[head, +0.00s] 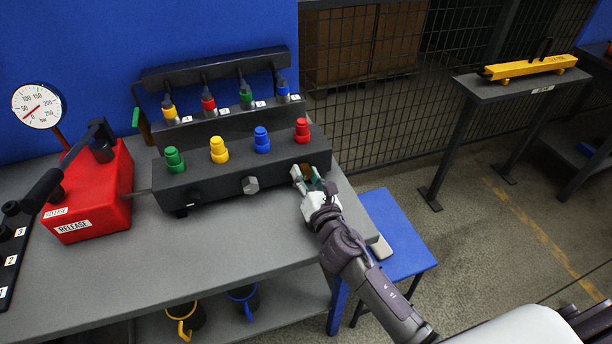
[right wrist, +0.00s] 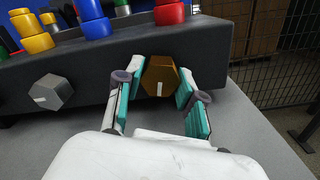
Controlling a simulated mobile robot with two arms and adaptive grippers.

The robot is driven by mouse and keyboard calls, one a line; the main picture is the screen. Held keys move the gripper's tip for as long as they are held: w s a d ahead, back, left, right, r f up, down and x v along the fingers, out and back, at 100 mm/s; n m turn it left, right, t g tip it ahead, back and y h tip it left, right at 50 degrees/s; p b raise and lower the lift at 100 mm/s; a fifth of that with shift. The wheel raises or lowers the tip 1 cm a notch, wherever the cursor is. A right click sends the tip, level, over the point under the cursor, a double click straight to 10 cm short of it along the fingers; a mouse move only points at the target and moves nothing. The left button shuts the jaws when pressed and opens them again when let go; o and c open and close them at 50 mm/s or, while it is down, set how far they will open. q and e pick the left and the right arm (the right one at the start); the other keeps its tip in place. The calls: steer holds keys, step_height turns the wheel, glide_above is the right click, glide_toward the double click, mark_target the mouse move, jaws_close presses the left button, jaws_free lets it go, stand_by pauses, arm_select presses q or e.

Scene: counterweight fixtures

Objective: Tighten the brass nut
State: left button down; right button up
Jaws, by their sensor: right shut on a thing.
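The brass nut (right wrist: 160,76) is a hexagon with a small white mark on its face. It sits on the front of the dark manifold block (head: 200,186), at its right end. My right gripper (head: 308,174) is at that end of the block and is shut on the nut, with one finger on each side, as the right wrist view shows (right wrist: 160,84). In the head view the fingers partly hide the nut. A steel hex nut (head: 250,185) is on the same front face, further left. My left gripper is not in view.
Green, yellow, blue (head: 262,140) and red fittings stand on the block, with a hose rack (head: 215,66) behind. A red pump (head: 95,190) with a black lever and gauge (head: 38,105) is at left. The grey bench top (head: 215,245) in front is clear. A blue stool (head: 400,235) stands at right.

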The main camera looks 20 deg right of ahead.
steer(key=m, duration=0.4)
steer(key=shift+m, duration=0.3)
steer(key=m, duration=0.3)
steer(key=shift+m, duration=0.4)
steer(key=m, duration=0.3)
steer(key=shift+m, duration=2)
steer(key=o, duration=1.1)
